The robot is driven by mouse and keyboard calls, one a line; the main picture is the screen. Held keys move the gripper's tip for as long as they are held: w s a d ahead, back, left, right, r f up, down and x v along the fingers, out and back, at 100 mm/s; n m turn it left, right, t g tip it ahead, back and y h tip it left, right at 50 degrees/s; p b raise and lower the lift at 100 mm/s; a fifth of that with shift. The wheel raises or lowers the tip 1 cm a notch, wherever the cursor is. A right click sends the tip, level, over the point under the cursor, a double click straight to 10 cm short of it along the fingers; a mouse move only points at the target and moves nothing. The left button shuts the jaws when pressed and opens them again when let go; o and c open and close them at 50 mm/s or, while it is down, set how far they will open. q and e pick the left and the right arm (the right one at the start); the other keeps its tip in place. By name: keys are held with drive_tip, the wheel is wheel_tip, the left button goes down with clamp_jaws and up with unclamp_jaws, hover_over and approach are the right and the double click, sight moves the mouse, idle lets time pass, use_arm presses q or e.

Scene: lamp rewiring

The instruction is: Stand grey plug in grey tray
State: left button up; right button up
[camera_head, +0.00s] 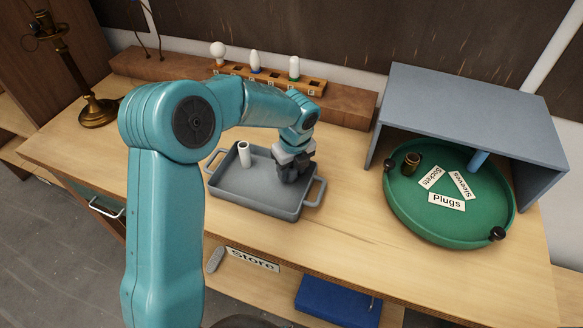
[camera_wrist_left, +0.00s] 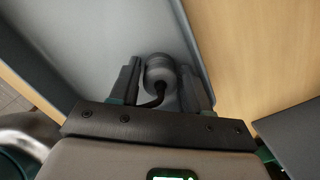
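The grey tray (camera_head: 250,200) lies on the bench with a handle at each end. My left gripper (camera_head: 291,172) points down into its right part. In the left wrist view, the grey plug (camera_wrist_left: 160,76) stands between the two fingers of my left gripper (camera_wrist_left: 160,85), with a dark cord curving from it. In the head view the gripper hides most of the plug. My right gripper is not in view.
A white cylinder (camera_head: 244,154) stands in the tray's left part. A green turntable (camera_head: 450,226) with labels and a brass socket (camera_head: 411,163) sits under a grey hood (camera_head: 470,105). A wooden rack (camera_head: 268,80) holds bulbs at the back. A brass lamp (camera_head: 98,108) stands left.

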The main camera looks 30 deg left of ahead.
sight(294, 175)
use_arm(q)
wheel_tip(294, 175, up, 12)
drive_tip(key=d, duration=0.1)
drive_tip(key=shift+s+d+r, duration=0.15)
drive_tip(key=shift+s+r, duration=0.05)
drive_tip(key=shift+s, duration=0.15)
drive_tip(key=shift+s+f, duration=0.1)
idle(0.5)
